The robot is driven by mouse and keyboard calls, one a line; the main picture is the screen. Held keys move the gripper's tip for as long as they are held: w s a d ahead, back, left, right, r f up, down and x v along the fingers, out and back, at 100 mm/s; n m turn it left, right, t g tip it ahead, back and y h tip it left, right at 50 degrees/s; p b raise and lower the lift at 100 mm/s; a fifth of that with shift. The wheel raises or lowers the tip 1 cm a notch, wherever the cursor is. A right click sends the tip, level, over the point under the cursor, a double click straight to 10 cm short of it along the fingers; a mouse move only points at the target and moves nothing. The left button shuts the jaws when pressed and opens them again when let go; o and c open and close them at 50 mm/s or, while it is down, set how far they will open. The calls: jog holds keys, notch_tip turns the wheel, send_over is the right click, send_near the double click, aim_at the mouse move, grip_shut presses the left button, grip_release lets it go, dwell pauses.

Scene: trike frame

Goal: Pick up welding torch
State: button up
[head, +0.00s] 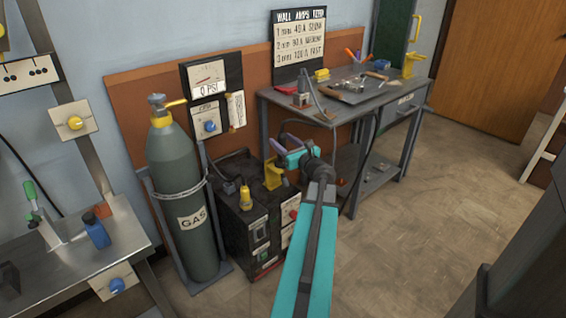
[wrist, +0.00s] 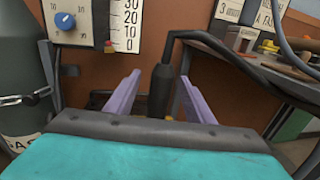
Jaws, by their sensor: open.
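The likely welding torch (wrist: 160,92) is a dark, upright handle in the wrist view, with a thin dark neck or cable bending from its top to the right. My gripper (wrist: 159,77) is open, its two pale purple fingers standing left and right of the handle with gaps on both sides. I cannot tell how deep the handle sits between them. The handle's lower end is hidden behind my gripper's body. In the head view, my gripper (head: 287,155) is above the black welding machine, and a dark curved line shows just behind it.
The black welding machine (head: 244,225) carries yellow fittings. A green gas cylinder (head: 182,200) stands to its left. A metal workbench (head: 345,105) with tools stands to the right, its edge close to my gripper in the wrist view. The floor at right is clear.

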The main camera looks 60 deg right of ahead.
jog(key=shift+b+x, duration=0.6)
jog(key=shift+x, duration=2)
jog(key=shift+s+d, duration=0.1)
jog(key=shift+d, duration=0.05)
jog(key=shift+c, duration=0.5)
jog(key=shift+r, duration=0.1)
jog(key=c, duration=1.1)
